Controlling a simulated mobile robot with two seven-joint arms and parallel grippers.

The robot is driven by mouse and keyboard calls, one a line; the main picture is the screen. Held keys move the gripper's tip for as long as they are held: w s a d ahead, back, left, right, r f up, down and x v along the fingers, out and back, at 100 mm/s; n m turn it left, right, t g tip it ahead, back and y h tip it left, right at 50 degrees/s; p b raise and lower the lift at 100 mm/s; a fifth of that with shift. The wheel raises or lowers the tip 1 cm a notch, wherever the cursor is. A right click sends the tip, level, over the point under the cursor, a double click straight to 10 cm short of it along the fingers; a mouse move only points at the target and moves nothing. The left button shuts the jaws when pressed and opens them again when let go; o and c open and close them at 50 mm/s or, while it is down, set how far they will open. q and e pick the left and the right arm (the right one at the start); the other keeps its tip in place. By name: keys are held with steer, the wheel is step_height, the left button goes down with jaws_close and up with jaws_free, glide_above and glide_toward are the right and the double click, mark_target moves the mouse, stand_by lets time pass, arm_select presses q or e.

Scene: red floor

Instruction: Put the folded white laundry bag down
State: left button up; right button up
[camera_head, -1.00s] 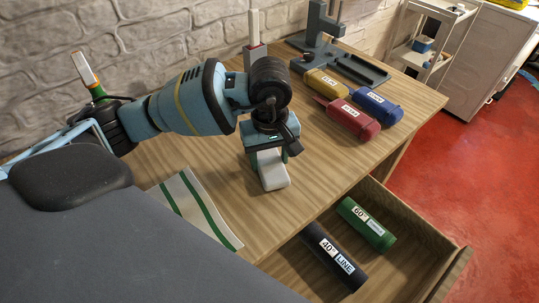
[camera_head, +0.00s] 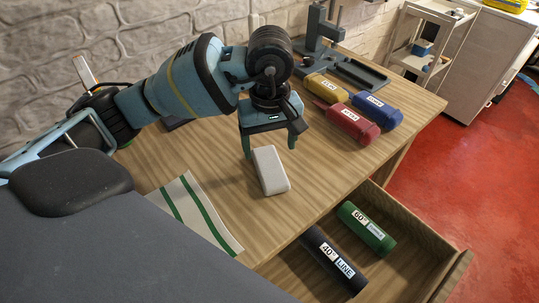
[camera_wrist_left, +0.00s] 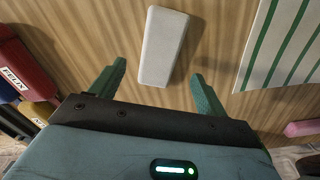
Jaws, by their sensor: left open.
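The folded white laundry bag (camera_head: 270,171) lies on the wooden table top near its front edge, above the open drawer. It also shows in the left wrist view (camera_wrist_left: 163,46), ahead of the fingers. My left gripper (camera_head: 270,146) is open and empty, just behind and above the bag. In the left wrist view my two fingers (camera_wrist_left: 160,84) are spread wide, and the bag lies beyond their tips, clear of both. My right gripper is not in view.
A green-striped white cloth (camera_head: 196,212) lies left of the bag. Red (camera_head: 346,122), blue (camera_head: 377,110) and yellow (camera_head: 325,88) rolls lie at the right. The open drawer (camera_head: 415,250) holds a green roll (camera_head: 366,228) and a black roll (camera_head: 334,262). A grey stand (camera_head: 335,55) is at the back.

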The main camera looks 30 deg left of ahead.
mark_target(270, 166)
arm_select(q)
step_height(270, 166, up, 6)
stand_by(0.8)
